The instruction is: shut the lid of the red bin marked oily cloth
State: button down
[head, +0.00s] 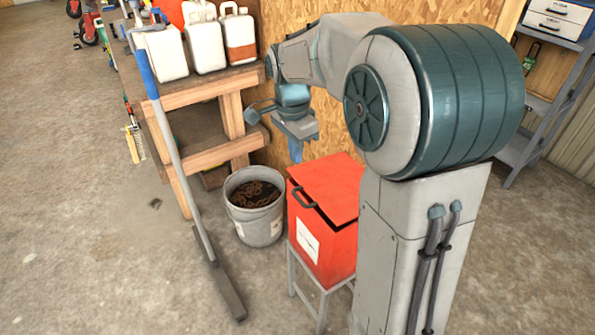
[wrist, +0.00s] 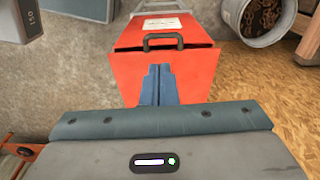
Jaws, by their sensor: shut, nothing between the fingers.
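The red bin (head: 325,249) stands on a small grey stand, with a white label on its front. Its red lid (head: 332,186) lies low over the top, slightly raised, with a dark gap under its front edge. The lid's dark handle (head: 303,198) is at the front edge; it also shows in the wrist view (wrist: 174,41). My gripper (head: 296,158) points down above the back left of the lid. In the wrist view its blue fingers (wrist: 159,69) are together and empty over the red lid (wrist: 195,74). Whether they touch the lid cannot be told.
A grey bucket (head: 254,212) of brown chain or scrap stands left of the bin. A wooden bench (head: 205,92) with white jugs is behind it. A plywood wall (head: 300,20) is close behind the bin. Floor is clear at left.

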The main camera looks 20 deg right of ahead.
send_near(299, 198)
notch_tip(299, 198, down, 7)
jog(key=shift+w+d+r, duration=0.1)
jog(key=shift+w, duration=0.1)
dwell(0.3)
jog(key=f+b, duration=0.2)
jog(key=f, duration=0.1)
jog(key=f+b, duration=0.1)
jog(key=b, duration=0.1)
jog(key=shift+s+a+f, duration=0.3)
jog(key=shift+s+a, duration=0.05)
jog(key=shift+a, duration=0.05)
jog(key=shift+f, duration=0.1)
notch_tip(299, 198, up, 15)
jog(key=a+p, duration=0.2)
jog(key=shift+s+a+f+p, duration=0.2)
jog(key=shift+s+a+p, duration=0.1)
jog(key=shift+p, duration=0.1)
